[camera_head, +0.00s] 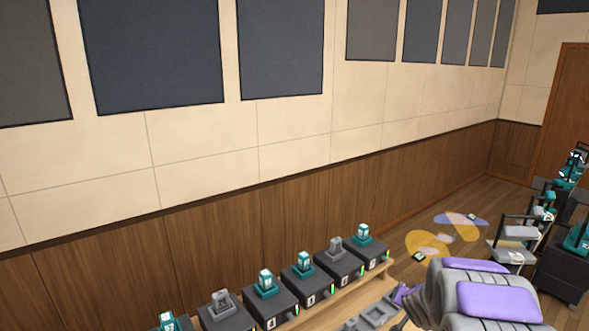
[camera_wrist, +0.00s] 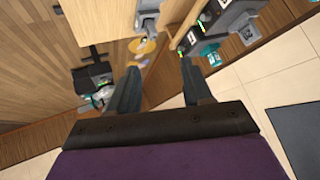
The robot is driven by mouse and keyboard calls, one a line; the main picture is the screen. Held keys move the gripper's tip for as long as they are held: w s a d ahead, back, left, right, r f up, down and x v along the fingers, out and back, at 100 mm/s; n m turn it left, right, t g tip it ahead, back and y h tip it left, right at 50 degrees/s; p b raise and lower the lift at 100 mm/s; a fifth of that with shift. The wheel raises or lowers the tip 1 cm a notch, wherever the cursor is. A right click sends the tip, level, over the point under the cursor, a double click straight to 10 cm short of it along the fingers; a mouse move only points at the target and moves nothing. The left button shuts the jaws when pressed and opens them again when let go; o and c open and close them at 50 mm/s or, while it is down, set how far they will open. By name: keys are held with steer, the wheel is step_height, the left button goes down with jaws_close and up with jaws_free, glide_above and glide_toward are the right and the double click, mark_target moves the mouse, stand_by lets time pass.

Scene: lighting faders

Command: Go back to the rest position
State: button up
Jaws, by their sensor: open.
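My gripper (camera_wrist: 160,66) shows in the wrist view with its two dark fingers apart and nothing between them. In the head view, my purple and grey arm fills the lower right corner, and I cannot make out the fingers there. A row of black fader boxes (camera_head: 307,287) stands on a wooden bench (camera_head: 350,297) along the bottom of the head view. Some carry teal lantern-shaped knobs (camera_head: 304,263), others grey ones (camera_head: 221,301). In the wrist view, boxes of this kind (camera_wrist: 240,22) show at the upper right, beyond the fingertips and apart from them.
Dark boxes with teal and grey parts (camera_head: 565,265) stand at the right of the head view. Yellow and purple light patches (camera_head: 428,244) lie on the wooden floor. A wood-panelled wall (camera_head: 300,205) with dark panels above runs behind the bench.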

steer(key=s+a+r+n+g, duration=0.2)
steer(key=s+a, duration=0.4)
steer(key=s, duration=1)
steer(key=s+a+r+n+g+y, duration=0.1)
steer(key=s+a+r+g, duration=0.3)
steer(key=s, duration=1.2)
steer(key=s+a+r+n+g, duration=0.3)
steer(key=s+a, duration=0.4)
steer(key=s, duration=0.8)
steer(key=shift+s+a+r+n+g+y, duration=0.35)
steer(key=shift+s+r+n+g+y, duration=0.05)
steer(key=shift+g, duration=0.5)
steer(key=shift+c, duration=0.6)
